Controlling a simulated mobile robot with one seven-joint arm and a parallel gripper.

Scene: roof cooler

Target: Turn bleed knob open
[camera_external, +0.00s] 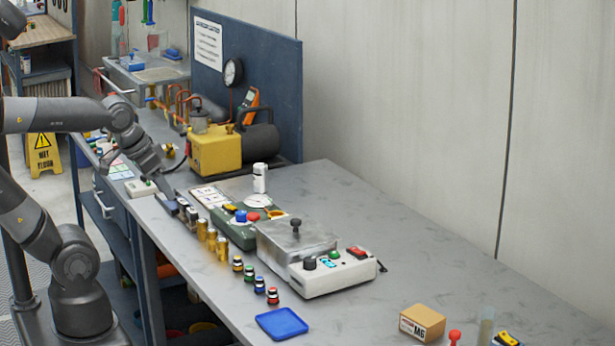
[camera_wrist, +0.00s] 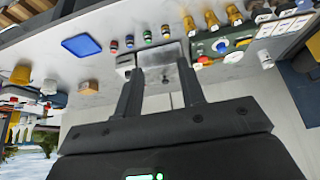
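No knob carries a readable bleed label. One dark knob (camera_external: 296,224) stands on a stem on top of the grey metal box (camera_external: 280,244). Another black knob (camera_external: 309,262) sits on the white control box (camera_external: 340,276) in front of it. My gripper (camera_external: 186,207) is at the table's left edge, well left of both knobs. In the wrist view my gripper (camera_wrist: 160,68) has its two fingers apart with nothing held between them. The grey box (camera_wrist: 168,56) shows beyond and between the fingers, which partly cover it and the white box.
A green box (camera_external: 233,229) with blue and red knobs and several brass fittings (camera_external: 211,240) stand near my gripper. A yellow pump (camera_external: 215,152) is behind. Several small coloured-band caps and a blue tray (camera_external: 282,324) lie in front. The right tabletop is mostly clear.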

